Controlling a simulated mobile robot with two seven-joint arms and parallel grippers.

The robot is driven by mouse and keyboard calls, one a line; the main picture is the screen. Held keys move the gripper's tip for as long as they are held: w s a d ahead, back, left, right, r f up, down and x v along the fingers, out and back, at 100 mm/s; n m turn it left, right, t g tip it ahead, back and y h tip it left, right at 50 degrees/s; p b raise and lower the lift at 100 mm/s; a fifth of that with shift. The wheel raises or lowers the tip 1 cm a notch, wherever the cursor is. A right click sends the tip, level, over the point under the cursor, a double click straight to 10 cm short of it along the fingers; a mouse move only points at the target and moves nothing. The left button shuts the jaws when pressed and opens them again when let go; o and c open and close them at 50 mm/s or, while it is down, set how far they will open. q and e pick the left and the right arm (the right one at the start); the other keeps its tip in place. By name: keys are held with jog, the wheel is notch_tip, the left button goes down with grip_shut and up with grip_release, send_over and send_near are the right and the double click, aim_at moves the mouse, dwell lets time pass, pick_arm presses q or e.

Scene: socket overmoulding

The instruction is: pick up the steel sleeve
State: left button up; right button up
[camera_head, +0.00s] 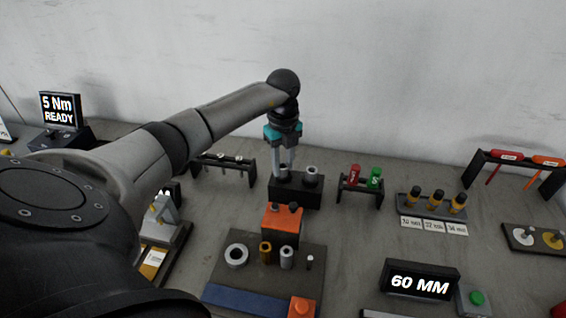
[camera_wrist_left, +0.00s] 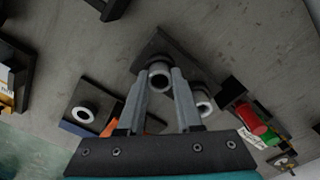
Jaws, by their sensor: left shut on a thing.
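My left gripper (camera_head: 287,160) points down over a black block (camera_head: 295,195) at the back middle of the bench. Its fingers are shut on a grey, hollow steel sleeve, whose open end shows between the fingertips in the left wrist view (camera_wrist_left: 160,79). The fingers partly cover the sleeve in the head view. The sleeve is at the block's left position; I cannot tell whether its lower end is still seated. A second grey hollow cylinder (camera_head: 312,174) stands at the block's right position, close beside the fingers. My right gripper is not in view.
In front, a dark tray (camera_head: 225,275) carries a grey ring (camera_head: 236,255), a brass sleeve (camera_head: 265,252), a small silver sleeve (camera_head: 287,258) and an orange block (camera_head: 282,224). A rack with red and green pieces (camera_head: 375,178) stands right of the block. A low black rack (camera_head: 224,163) stands left.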

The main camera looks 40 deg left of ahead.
pick_arm(q)
jog(key=shift+c, duration=1)
jog(key=shift+r, duration=0.1)
notch_tip(320, 180, up, 20)
jog(key=p, duration=0.2)
jog(key=shift+p, duration=0.3)
jog(key=shift+d, duration=0.1)
